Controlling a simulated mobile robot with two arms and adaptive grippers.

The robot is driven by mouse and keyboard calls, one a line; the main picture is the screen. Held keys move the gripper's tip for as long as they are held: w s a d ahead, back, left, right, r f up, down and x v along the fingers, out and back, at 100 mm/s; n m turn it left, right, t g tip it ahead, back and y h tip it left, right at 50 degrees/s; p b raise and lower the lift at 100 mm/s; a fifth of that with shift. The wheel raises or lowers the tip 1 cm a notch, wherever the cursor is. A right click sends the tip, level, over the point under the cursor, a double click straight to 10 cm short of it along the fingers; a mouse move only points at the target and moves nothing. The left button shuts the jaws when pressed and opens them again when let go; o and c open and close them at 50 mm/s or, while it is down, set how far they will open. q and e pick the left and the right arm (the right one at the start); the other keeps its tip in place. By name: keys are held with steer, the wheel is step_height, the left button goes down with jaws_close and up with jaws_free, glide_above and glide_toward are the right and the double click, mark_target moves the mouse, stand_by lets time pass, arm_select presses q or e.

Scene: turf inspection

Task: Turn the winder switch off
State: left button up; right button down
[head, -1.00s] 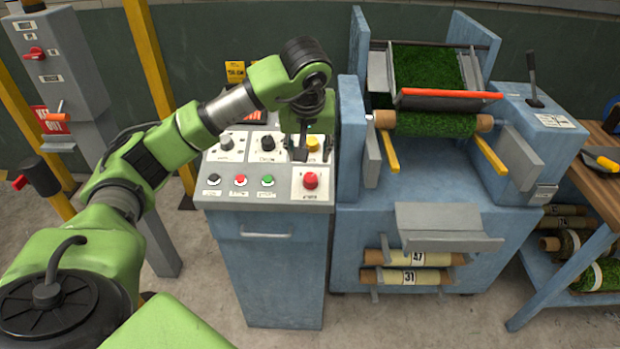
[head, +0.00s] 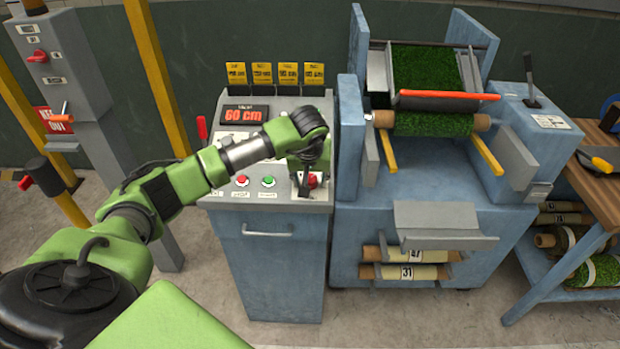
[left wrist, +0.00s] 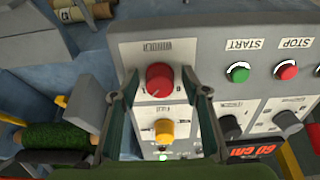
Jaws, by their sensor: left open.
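The winder switch is a red round knob (head: 313,180) on a white plate at the lower right of the sloped control panel. It also shows in the left wrist view (left wrist: 159,78), where its plate reads WINDER upside down. My left gripper (head: 307,186) is over this knob and partly hides it in the head view. In the left wrist view its two fingers (left wrist: 159,85) are open, one on each side of the knob in the picture. I cannot tell whether they touch it. My right gripper is not in view.
A yellow fault knob (left wrist: 165,130) sits close by between the fingers' bases in the wrist view. Green start (head: 268,181) and red stop (head: 242,180) buttons are left of the winder knob. A display (head: 243,115) reads 60 cm. The blue turf machine (head: 400,220) stands close on the right.

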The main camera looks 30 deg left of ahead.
arm_select(q)
steer(key=c, duration=1.1)
